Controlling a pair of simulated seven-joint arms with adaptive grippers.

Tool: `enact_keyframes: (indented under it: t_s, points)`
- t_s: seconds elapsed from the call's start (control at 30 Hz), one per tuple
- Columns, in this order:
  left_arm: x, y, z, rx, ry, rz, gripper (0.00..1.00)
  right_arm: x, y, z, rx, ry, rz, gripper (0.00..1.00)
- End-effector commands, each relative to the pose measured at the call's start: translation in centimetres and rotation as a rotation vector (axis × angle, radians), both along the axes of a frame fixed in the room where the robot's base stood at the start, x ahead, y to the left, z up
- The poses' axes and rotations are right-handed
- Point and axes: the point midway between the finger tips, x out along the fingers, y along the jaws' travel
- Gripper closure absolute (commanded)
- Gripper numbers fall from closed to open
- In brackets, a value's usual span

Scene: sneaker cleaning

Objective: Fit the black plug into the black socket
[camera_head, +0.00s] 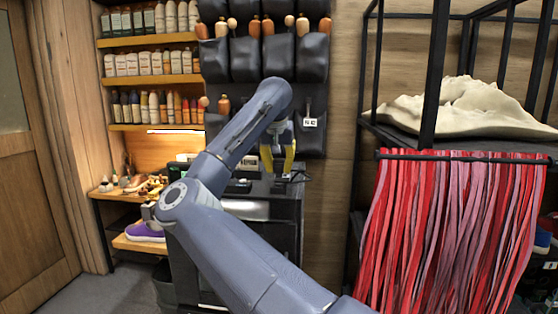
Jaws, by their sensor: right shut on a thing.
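My right gripper (277,168), with yellow fingers, is at the back of the black workstation (285,211), in front of the wall organizer. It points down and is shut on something. The held thing is too small and dark to make out; a little black shows at the fingertips, which may be the black plug. A thin dark cord-like shape shows just right of the fingertips. I cannot make out the black socket against the dark workstation top. My left gripper is not in view.
My right arm crosses in front of the workstation. Behind it hangs a dark pocket organizer (247,59) with brushes and a small white tag (310,122). Bottle shelves (150,80) stand left, a purple sneaker (146,231) below. A black rack (437,75) with red strips (440,230) stands right.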

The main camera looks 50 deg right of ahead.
Motion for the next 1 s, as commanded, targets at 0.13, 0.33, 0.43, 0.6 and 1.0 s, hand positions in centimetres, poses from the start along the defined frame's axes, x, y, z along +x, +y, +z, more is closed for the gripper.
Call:
enact_keyframes:
  t_s: [0.13,0.33,0.43,0.6,1.0]
  points:
    - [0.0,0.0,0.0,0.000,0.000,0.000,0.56,0.0,0.0,-0.8,0.000,0.001,0.000,0.98]
    - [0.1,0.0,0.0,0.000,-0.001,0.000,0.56,0.0,0.0,-1.4,0.000,0.001,0.000,0.98]
    - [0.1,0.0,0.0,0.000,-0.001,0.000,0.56,0.0,0.0,-1.5,0.000,0.000,0.000,0.98]
    - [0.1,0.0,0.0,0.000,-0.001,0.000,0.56,0.0,0.0,-1.5,-0.001,-0.001,0.000,0.98]
    - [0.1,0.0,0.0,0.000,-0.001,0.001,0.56,0.0,0.0,-1.5,0.000,0.000,0.000,0.98]
